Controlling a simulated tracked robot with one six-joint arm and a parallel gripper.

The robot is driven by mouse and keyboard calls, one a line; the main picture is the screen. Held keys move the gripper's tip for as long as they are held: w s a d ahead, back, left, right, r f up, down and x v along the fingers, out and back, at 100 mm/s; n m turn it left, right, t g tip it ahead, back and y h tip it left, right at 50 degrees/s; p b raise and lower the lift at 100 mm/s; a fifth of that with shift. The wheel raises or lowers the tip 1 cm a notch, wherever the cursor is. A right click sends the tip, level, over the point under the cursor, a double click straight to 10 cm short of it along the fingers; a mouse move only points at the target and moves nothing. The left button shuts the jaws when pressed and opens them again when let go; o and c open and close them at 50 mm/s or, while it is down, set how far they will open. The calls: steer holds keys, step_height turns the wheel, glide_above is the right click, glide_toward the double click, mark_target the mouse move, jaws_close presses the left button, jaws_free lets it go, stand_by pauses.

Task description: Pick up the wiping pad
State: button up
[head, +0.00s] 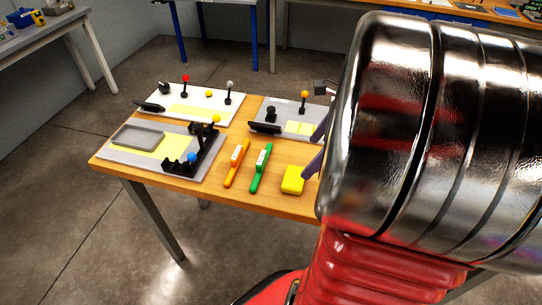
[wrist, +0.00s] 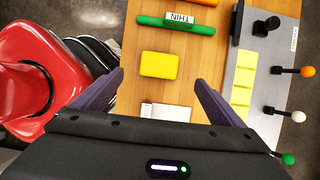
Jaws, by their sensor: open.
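The wiping pad, a yellow block (head: 293,180), lies flat on the wooden table (head: 262,197) near its front edge, right of the green tool. In the wrist view the pad (wrist: 159,65) lies just beyond the fingertips, roughly centred between them. My gripper (wrist: 159,78) is open and empty, with its purple fingers spread wider than the pad. In the head view one purple finger (head: 313,165) shows just right of the pad; my arm hides the rest of the gripper. I cannot tell how high the fingers are above the table.
A green tool (head: 261,169) labelled THIN and an orange tool (head: 237,164) lie left of the pad. A grey board (wrist: 240,90) with colored knobs is on the right in the wrist view. A white piece (wrist: 165,112) lies between the fingers. A black stand (head: 196,153) rises farther left.

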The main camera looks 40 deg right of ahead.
glide_above(295, 177)
steer(key=s+d, duration=0.1)
steer(key=s, duration=0.1)
steer(key=f, duration=0.5)
steer(key=shift+w+d, duration=0.2)
steer(key=shift+w, duration=0.05)
steer(key=shift+f, duration=0.1)
steer(key=shift+x, duration=2.55)
steer(key=shift+s+d+f, duration=0.1)
steer(key=shift+s, duration=0.1)
steer(key=shift+c, duration=0.2)
steer(key=c, duration=1.1)
step_height(295, 177, up, 10)
